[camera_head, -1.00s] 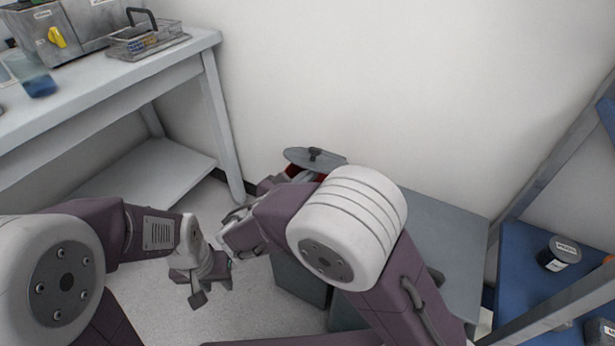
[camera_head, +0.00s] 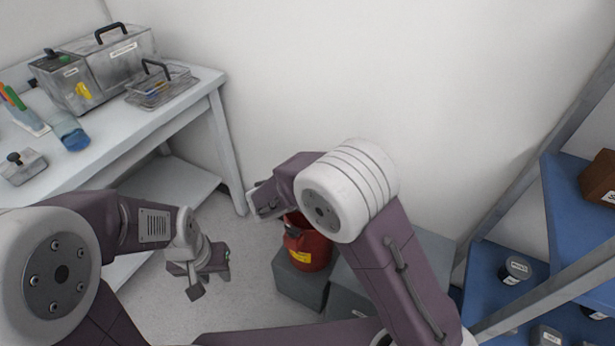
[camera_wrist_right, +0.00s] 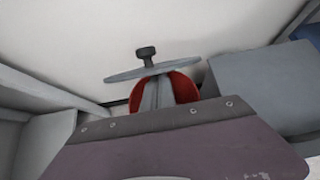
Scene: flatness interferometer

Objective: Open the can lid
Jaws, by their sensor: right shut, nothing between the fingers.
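The red can (camera_head: 308,252) with a yellow label stands on a grey block, partly hidden by my right arm in the head view. Its grey lid (camera_wrist_right: 128,73), a disc with a dark knob on top, shows almost edge-on in the right wrist view, above the red of the can. I cannot tell whether it touches the rim. My right gripper (camera_head: 264,201) is beside the can's top at its left and is shut and empty; in the wrist view its fingers (camera_wrist_right: 158,93) overlap the red just below the lid. My left gripper (camera_head: 212,276) is open and empty, left of the can.
A white bench (camera_head: 185,112) at the left holds metal boxes, a wire basket (camera_head: 158,92) and a blue beaker (camera_head: 71,132). Blue shelves (camera_head: 540,262) with jars stand at the right. Grey blocks (camera_head: 428,258) stand by the wall.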

